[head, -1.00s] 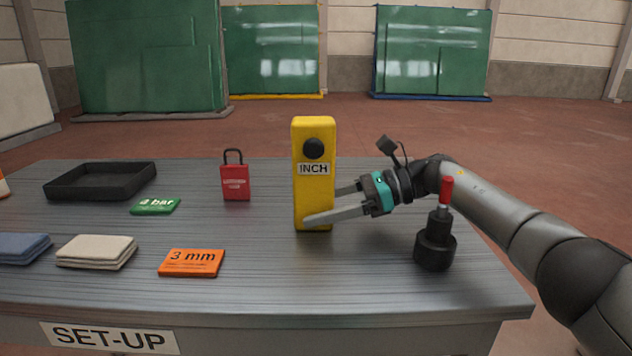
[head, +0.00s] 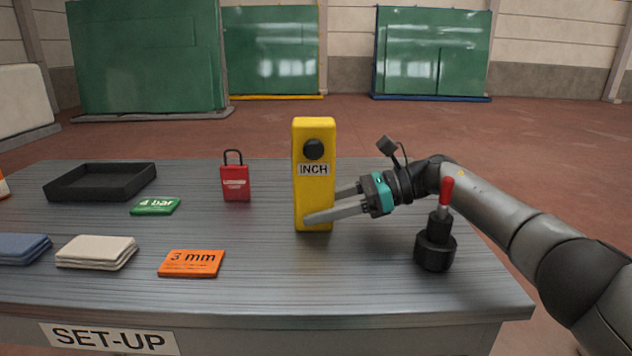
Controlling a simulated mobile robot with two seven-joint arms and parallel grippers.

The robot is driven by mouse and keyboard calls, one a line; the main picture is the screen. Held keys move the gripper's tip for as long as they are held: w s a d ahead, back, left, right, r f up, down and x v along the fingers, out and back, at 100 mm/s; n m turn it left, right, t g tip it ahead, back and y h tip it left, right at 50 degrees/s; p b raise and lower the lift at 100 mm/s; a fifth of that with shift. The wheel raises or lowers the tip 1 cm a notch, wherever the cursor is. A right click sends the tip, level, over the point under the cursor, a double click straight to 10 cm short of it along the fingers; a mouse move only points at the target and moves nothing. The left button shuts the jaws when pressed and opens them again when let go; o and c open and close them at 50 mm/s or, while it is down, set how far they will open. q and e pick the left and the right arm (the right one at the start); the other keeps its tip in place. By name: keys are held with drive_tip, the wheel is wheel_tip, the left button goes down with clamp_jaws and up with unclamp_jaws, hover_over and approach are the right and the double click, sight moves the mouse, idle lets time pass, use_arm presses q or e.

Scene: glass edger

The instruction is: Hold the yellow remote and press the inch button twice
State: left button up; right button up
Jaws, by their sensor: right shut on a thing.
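The yellow remote (head: 314,205) stands upright on the grey table, with its front towards me. Its round black button (head: 314,149) is near the top, above a white label reading INCH (head: 313,169). My right gripper (head: 328,204) reaches in from the right and is shut on the lower part of the remote. One finger lies across the remote's front face; the other goes behind it and its tip is hidden. Nothing touches the black button. My left gripper is not in view.
On the table (head: 340,275) are a red padlock (head: 235,184), a black tray (head: 100,182), a green 4 bar card (head: 156,206), an orange 3 mm card (head: 191,263), folded cloths (head: 97,252) and a black tool with a red handle (head: 435,245), close below my right arm.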

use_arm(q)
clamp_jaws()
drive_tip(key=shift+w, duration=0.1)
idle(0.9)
